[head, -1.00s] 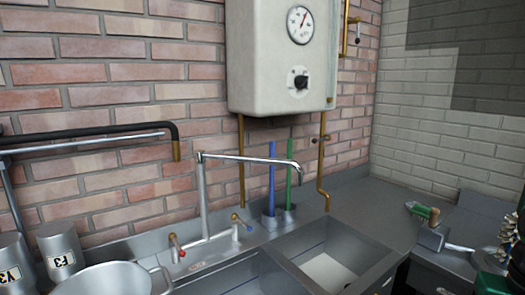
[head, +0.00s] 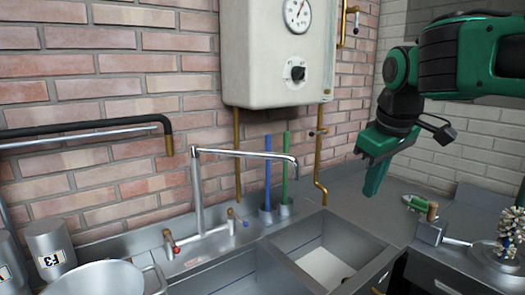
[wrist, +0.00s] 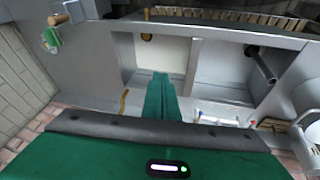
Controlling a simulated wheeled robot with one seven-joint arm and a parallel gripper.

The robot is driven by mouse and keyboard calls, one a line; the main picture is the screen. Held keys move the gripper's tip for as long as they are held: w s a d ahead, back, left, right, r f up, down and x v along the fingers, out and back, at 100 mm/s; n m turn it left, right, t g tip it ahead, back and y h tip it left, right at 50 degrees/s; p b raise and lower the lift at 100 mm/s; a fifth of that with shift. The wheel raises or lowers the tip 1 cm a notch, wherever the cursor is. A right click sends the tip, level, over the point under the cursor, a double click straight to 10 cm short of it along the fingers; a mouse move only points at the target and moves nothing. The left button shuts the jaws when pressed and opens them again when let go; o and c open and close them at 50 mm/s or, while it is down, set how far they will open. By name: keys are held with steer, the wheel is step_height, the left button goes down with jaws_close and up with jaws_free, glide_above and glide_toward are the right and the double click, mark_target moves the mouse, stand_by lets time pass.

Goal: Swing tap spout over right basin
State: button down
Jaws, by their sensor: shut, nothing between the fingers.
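The chrome tap spout (head: 245,154) tops an upright pipe behind the sink in the head view. It reaches to the right, and its bent tip shows in front of the brushes. I cannot tell exactly what lies below the tip. The right basin (head: 292,243) has a pale floor; it also shows in the wrist view (wrist: 175,58). The left basin (head: 225,280) is beside it. My green gripper (head: 372,190) is shut and empty, pointing down, right of the spout and apart from it. Its fingers show in the wrist view (wrist: 160,90), where I cannot clearly make out the spout.
A boiler (head: 278,55) hangs above the spout. A blue brush (head: 267,185) and a green brush (head: 285,175) stand behind the sink, near a copper pipe (head: 320,170). A pot (head: 105,278) stands at left. A green-bodied tool (head: 418,203) lies on the right counter.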

steer(key=w+a+r+n+t+y, duration=0.15)
steer(key=a+r+n, duration=0.25)
steer(key=a+r, duration=0.5)
steer(key=w+a+r+n+t+y, duration=0.15)
steer(key=a+r+n, duration=0.25)
steer(key=a, duration=1)
steer(key=w+f+g, duration=0.1)
steer(key=w+f, duration=0.7)
steer(key=w, duration=0.1)
steer(key=shift+a+f, duration=0.15)
steer(key=shift+f, duration=0.05)
steer(key=shift+w, duration=0.1)
